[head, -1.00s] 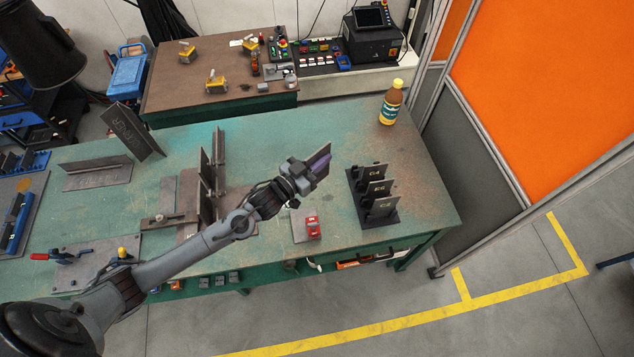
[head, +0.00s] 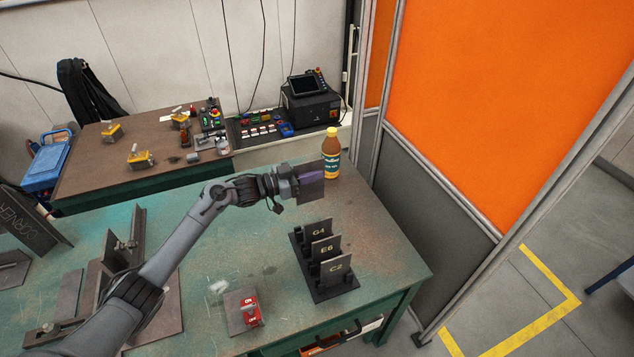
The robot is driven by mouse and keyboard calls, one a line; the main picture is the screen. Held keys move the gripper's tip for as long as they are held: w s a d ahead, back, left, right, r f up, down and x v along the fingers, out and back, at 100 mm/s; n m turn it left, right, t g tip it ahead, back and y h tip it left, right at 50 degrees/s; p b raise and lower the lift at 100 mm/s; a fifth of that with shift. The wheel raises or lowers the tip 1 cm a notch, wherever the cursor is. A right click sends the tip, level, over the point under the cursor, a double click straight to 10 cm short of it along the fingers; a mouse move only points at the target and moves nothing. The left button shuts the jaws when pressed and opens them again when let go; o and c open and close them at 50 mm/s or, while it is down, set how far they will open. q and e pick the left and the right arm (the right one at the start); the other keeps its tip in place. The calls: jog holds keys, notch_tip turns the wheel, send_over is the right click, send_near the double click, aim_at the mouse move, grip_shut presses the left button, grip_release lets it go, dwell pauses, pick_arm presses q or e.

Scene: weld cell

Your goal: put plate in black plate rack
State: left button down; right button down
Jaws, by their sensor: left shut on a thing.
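The black plate rack (head: 334,291) stands on the right part of the green table. It holds several dark plates upright, marked G4 (head: 319,231), E6 (head: 326,249) and C2 (head: 336,270). My left gripper (head: 297,183) is shut on a dark metal plate (head: 312,189). It holds this plate upright above the table, behind the rack and a little to its left in the picture. The fingers partly hide the plate. My right gripper is not in view.
A red object (head: 251,309) sits on a small plate left of the rack. Steel angle pieces (head: 112,257) stand at left. An orange panel wall (head: 500,90) borders the right side.

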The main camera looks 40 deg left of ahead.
pick_arm(q)
jog(key=shift+f+b, duration=5.6)
jog(key=shift+f, duration=0.25)
jog(key=shift+f+b, duration=1.6)
jog(key=shift+f, duration=1.1)
jog(key=shift+f, duration=0.25)
jog(key=c, duration=1.1)
grip_release()
jog(key=shift+w, duration=0.1)
jog(key=p+v, duration=0.2)
jog(key=v, duration=0.9)
jog(key=shift+f, duration=0.15)
